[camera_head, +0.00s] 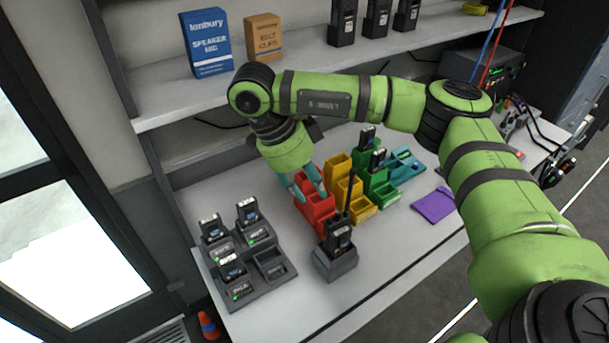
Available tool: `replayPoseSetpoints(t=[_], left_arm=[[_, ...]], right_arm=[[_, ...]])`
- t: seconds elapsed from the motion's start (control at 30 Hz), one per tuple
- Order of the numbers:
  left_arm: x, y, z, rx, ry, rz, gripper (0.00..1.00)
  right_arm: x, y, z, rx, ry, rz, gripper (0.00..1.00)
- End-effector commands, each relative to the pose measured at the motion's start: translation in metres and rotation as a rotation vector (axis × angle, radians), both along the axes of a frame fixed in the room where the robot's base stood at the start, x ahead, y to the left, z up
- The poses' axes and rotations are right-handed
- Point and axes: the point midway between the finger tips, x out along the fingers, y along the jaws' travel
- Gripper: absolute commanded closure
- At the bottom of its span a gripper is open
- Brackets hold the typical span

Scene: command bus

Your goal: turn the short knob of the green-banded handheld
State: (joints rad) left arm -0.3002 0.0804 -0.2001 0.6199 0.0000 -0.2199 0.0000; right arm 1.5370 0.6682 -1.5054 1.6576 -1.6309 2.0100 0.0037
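A black handheld radio (339,235) with a tall antenna stands upright in a single dark charger (335,265) at the front middle of the counter. I cannot make out a green band on it, and its knobs are too small to tell apart. My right gripper (307,188) reaches down from the green arm with its teal fingers apart, over the red bins, behind and left of that handheld's antenna. The fingers look empty and do not touch the handheld. My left gripper is not in view.
A multi-bay charger (272,267) with several batteries stands at left. Red bins (317,213), yellow bins (361,209) and green bins (386,196) stand behind the handheld. A purple pouch (434,205) lies right. A shelf (290,70) with boxes and radios runs above.

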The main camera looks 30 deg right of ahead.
Motion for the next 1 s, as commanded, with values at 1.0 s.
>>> replayPoseSetpoints(t=[1.0], left_arm=[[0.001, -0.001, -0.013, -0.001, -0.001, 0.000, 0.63]], right_arm=[[-0.015, -0.014, -0.040, 0.019, 0.041, 0.238, 0.63]])
